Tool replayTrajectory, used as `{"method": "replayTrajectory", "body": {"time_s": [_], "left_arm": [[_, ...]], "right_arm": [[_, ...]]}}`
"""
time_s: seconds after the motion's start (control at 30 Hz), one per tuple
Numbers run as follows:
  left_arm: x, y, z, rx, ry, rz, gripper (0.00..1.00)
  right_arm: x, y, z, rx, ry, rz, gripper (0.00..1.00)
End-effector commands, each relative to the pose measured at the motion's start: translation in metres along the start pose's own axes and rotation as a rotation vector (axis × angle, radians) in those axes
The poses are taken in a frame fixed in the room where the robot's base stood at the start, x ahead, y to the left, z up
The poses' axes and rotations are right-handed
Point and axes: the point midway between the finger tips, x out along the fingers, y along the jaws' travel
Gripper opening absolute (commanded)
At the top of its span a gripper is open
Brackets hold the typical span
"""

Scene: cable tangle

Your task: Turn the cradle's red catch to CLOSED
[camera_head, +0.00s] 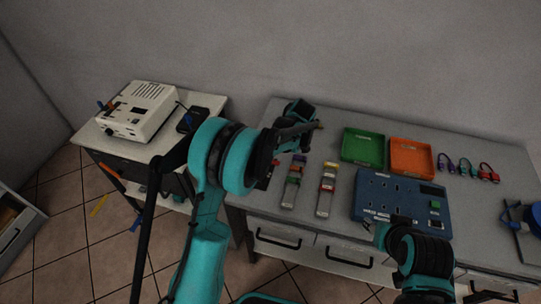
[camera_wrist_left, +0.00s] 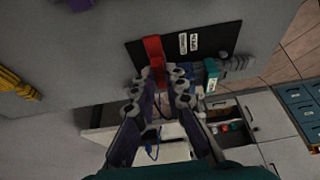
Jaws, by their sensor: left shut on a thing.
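The red catch (camera_wrist_left: 153,47) stands at the plate's left part. My left gripper (camera_wrist_left: 160,84) is shut on the red catch's near end, with a finger on each side. In the head view my left gripper (camera_head: 297,135) is over the bench's left part, and my arm hides most of the cradle (camera_head: 264,183). My right gripper (camera_head: 373,230) is by the front edge of the blue panel; its finger opening is unclear.
A green tray (camera_head: 363,146) and an orange tray (camera_head: 411,157) stand at the back. The blue panel (camera_head: 400,195) and two slim connector strips (camera_head: 327,190) lie in front. Several coloured cables (camera_head: 467,168) lie at right. A white device (camera_head: 140,108) stands on the side table.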

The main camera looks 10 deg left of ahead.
Motion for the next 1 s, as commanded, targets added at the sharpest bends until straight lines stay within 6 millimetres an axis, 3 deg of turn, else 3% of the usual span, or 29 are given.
{"method": "replayTrajectory", "body": {"time_s": [0.23, 0.27, 0.3, 0.33, 0.7, 0.87, 1.0], "left_arm": [[0.000, 0.000, 0.001, -0.001, -0.002, -0.001, 0.00], [0.000, 0.000, 0.001, -0.001, -0.002, -0.001, 0.20], [0.000, 0.000, 0.001, -0.001, -0.002, -0.001, 0.30], [0.000, 0.000, 0.001, 0.000, -0.002, -0.001, 0.33], [-0.005, 0.000, 0.000, 0.001, -0.001, 0.000, 0.33], [-0.031, 0.000, 0.001, 0.002, -0.001, 0.000, 0.33], [-0.063, -0.001, 0.001, 0.002, -0.001, 0.000, 0.33]], "right_arm": [[0.000, 0.000, 0.000, 0.000, 0.000, 0.000, 0.40], [0.000, 0.000, 0.000, 0.000, 0.000, 0.000, 0.40], [0.000, 0.000, 0.000, 0.000, 0.000, 0.000, 0.40], [0.000, 0.000, 0.000, 0.000, 0.000, 0.000, 0.40], [0.000, 0.000, 0.000, 0.000, 0.000, 0.000, 0.40], [0.000, 0.000, 0.000, 0.000, 0.000, 0.000, 0.40], [0.000, 0.000, 0.000, 0.000, 0.000, 0.000, 0.40]]}}
